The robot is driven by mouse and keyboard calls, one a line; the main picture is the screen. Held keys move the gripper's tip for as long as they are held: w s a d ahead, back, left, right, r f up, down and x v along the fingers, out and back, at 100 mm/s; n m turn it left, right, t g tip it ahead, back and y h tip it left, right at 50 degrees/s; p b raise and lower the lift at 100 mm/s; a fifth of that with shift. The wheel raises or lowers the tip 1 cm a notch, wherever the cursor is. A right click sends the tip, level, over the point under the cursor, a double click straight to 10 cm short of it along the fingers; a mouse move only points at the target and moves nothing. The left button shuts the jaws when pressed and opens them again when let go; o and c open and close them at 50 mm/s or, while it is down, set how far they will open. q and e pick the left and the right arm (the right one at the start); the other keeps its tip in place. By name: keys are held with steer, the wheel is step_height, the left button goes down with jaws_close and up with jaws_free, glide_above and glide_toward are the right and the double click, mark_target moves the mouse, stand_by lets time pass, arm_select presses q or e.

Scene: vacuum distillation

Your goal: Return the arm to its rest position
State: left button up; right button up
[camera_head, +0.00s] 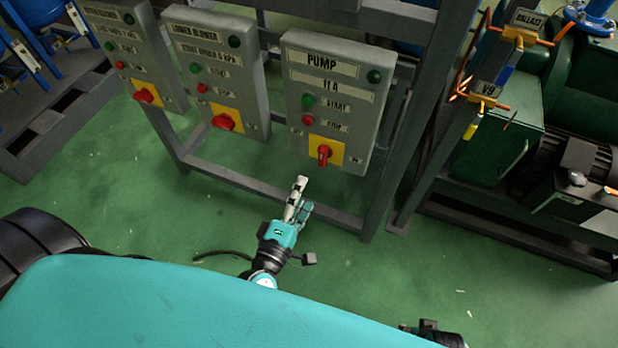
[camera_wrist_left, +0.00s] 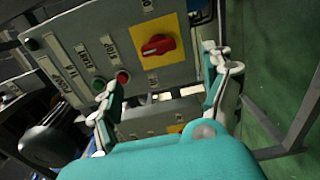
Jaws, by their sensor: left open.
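My left gripper (camera_head: 299,195) is in front of the lower part of the grey pump control box (camera_head: 376,105), near the frame's lower rail in the head view. In the left wrist view its two fingers (camera_wrist_left: 163,68) stand wide apart with nothing between them. The red rotary switch (camera_head: 323,156) on its yellow plate lies beyond the fingertips; it also shows in the left wrist view (camera_wrist_left: 158,45). The gripper looks apart from the box. A dark and teal piece, probably of my right arm, shows at the bottom edge; its fingers are not visible.
Two similar control boxes (camera_head: 221,75) hang to the left on the grey metal frame (camera_head: 375,205). The green floor (camera_head: 400,280) between the frame and me is mostly clear.

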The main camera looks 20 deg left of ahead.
arm_select(q)
steer(key=shift+s, duration=0.55)
